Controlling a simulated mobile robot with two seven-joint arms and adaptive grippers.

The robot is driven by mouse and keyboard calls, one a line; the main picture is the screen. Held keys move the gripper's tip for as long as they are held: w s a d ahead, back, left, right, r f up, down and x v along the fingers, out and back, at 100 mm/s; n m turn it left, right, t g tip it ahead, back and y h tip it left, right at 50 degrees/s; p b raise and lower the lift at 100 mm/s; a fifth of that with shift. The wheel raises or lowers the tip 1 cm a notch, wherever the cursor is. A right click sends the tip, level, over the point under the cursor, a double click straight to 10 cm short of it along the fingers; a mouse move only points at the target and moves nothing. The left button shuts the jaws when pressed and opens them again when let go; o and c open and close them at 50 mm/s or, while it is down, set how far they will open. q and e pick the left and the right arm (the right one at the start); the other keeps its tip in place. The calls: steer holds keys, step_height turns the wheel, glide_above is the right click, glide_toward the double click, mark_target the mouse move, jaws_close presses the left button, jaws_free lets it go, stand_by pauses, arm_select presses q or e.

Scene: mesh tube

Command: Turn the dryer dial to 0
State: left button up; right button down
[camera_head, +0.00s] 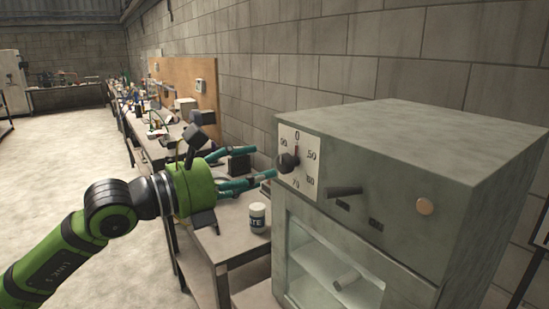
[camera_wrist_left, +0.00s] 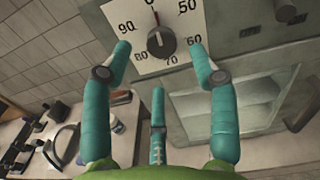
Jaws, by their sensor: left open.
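The dryer (camera_head: 420,160) is a grey-green box at the right with a glass window low on its front. Its dial (camera_head: 288,163) is a dark knob on a white number plate (camera_head: 306,163) with 0 at the top. The dial (camera_wrist_left: 160,42) also shows in the left wrist view, with a dark reddish mark between it and the 0. I cannot tell for certain which number the knob points to. My left gripper (camera_head: 250,163), green with teal fingers, is open and empty, facing the plate. In the left wrist view its fingers (camera_wrist_left: 160,62) spread around and below the knob, with no clear contact.
A dark handle (camera_head: 345,191) and a round orange-tan button (camera_head: 424,206) sit on the dryer front, right of the dial. A white jar (camera_head: 257,218) stands on the bench (camera_head: 232,245) below my gripper. The floor (camera_head: 75,150) at the left is clear.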

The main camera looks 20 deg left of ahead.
mark_target(280, 164)
arm_select(q)
steer(key=p+x, duration=0.3)
steer(key=x, duration=0.2)
steer(key=shift+w+d+r, duration=0.1)
steer(key=shift+d+r, duration=0.05)
steer(key=shift+r, duration=0.05)
steer(key=shift+w+d+f, duration=0.2)
steer(key=shift+w+d, duration=0.15)
steer(key=c, duration=1.2)
